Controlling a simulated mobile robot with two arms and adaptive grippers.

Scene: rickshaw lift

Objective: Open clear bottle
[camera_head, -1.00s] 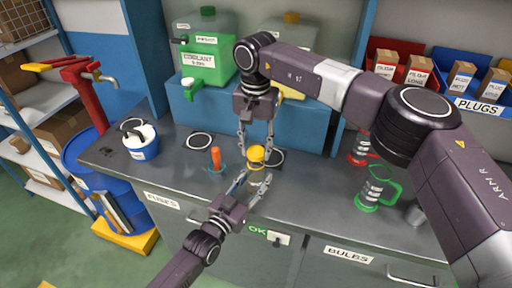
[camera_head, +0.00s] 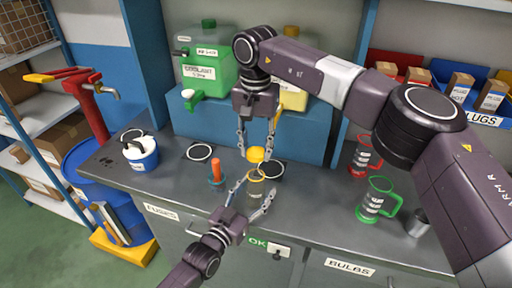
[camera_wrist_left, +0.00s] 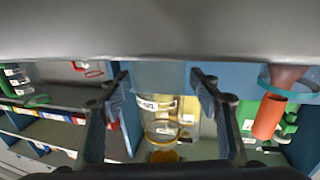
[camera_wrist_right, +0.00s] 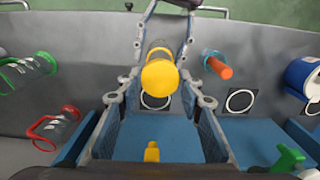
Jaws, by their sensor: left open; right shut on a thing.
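The yellow cap (camera_head: 256,154) is between the fingers of my right gripper (camera_head: 257,150), which is shut on it. It shows large in the right wrist view (camera_wrist_right: 160,75). The clear bottle (camera_head: 255,187) is below the cap. A small gap appears between its rim and the cap in the head view. My left gripper (camera_head: 257,202) is open, with its fingers on either side of the bottle; I cannot tell whether they touch it. In the left wrist view, which is upside down, the bottle (camera_wrist_left: 165,128) is between the open fingers.
An orange-handled tool on a blue base (camera_head: 216,172) stands close left of the bottle. A white-and-blue pot (camera_head: 141,153) is further left. Green (camera_head: 375,200) and red (camera_head: 363,158) clear mugs stand right. Coolant jugs (camera_head: 207,62) sit on the blue step (camera_head: 310,150) behind.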

